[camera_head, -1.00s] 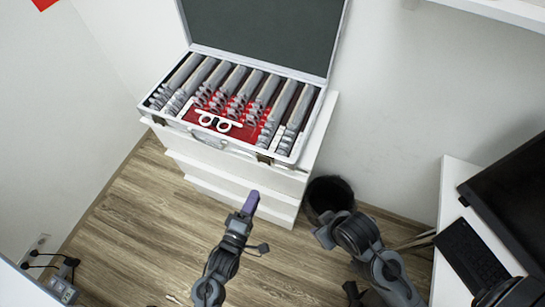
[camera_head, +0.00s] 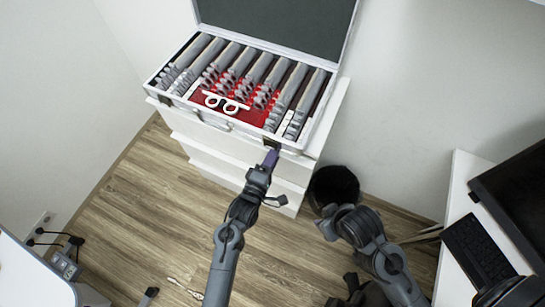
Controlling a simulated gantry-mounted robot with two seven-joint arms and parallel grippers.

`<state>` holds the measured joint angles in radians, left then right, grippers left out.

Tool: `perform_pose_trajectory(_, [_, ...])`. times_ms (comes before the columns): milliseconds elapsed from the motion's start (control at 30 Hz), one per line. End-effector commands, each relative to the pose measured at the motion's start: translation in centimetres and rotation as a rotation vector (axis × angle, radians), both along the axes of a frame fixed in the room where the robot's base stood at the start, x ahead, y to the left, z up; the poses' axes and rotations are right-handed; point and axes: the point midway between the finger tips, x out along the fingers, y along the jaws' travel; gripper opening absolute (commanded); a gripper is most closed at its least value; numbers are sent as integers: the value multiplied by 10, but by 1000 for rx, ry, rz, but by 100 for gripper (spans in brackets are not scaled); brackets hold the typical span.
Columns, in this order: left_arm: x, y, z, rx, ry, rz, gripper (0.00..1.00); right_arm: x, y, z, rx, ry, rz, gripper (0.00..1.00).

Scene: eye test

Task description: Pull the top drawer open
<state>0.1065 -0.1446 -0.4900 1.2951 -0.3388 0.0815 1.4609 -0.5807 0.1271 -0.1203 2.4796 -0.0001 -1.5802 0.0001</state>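A white cabinet with stacked drawers stands against the back wall. Its top drawer (camera_head: 215,139) is just under the silver case, and its front looks flush, though I see it steeply from above. My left gripper (camera_head: 270,160) has purple fingertips. They overlap the right part of the top drawer's front, just below the case's right latch. I cannot tell whether they touch it. The fingers show as one narrow shape, so their opening is hidden. My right arm is at lower right, and no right fingertips can be made out.
An open case (camera_head: 225,122) of trial lenses with white trial frames (camera_head: 221,103) sits on the cabinet. A black bin (camera_head: 334,186) stands right of the cabinet. A white desk (camera_head: 453,210) with keyboard (camera_head: 476,249) and monitor is at right.

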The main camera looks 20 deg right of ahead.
Motion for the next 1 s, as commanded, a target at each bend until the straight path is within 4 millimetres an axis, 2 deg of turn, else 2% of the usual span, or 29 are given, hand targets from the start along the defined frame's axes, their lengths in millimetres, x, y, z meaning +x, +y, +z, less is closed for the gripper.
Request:
perform_pose_trajectory(200, [0,0,0,0,0,0,34,0,0,0,-1,-1,1,43])
perform_pose_trajectory(433, [0,0,0,0,0,0,0,0,1,0,3,-1,-2,43])
perform_pose_trajectory(1000, [0,0,0,0,0,0,0,1,2,1,10,-2,-7,43])
